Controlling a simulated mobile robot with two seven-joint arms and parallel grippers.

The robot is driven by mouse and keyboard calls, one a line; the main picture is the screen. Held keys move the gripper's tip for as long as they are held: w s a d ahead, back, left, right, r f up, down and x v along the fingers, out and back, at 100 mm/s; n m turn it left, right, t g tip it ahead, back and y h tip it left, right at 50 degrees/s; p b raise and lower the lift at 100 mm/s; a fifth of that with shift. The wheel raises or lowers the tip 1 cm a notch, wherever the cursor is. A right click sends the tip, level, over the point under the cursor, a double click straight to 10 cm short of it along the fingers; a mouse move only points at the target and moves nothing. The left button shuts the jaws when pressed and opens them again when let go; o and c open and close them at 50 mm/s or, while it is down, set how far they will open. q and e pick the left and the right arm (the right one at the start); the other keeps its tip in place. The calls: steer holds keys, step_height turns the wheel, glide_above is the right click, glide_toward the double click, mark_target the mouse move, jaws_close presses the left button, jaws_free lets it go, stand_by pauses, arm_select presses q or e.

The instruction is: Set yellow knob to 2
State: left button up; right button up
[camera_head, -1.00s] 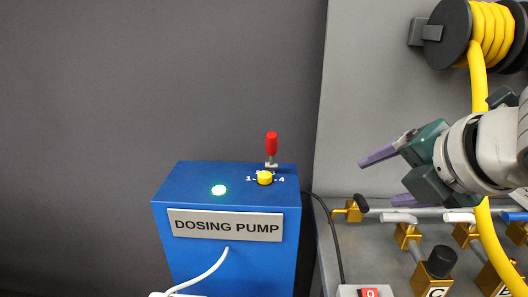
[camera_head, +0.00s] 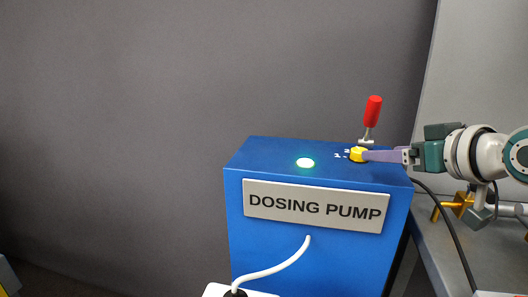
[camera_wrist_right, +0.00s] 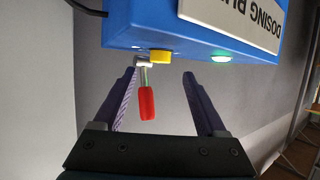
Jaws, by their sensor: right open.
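The yellow knob (camera_head: 357,154) sits on top of the blue box labelled DOSING PUMP (camera_head: 240,190). White digits beside it are partly hidden by my gripper. My right gripper (camera_head: 366,155) reaches in from the right, its purple fingers level with the knob and close against it in the picture. In the right wrist view the picture is upside down; the open fingers (camera_wrist_right: 160,76) are apart and the knob (camera_wrist_right: 160,56) lies just past the tips, between them. I cannot tell if they touch it. My left gripper is out of view.
A red-handled lever (camera_head: 373,111) stands behind the knob and appears between the fingers in the wrist view. A lit green button (camera_head: 305,163) is left of the knob. A white cable (camera_head: 275,270) runs down the front. A grey bench (camera_head: 455,245) with brass fittings is at the right.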

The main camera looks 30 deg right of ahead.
mark_target(367, 165)
steer(key=b+x, duration=0.1)
steer(key=x, duration=0.5)
steer(key=shift+f, duration=0.1)
jaws_close()
stand_by(0.5)
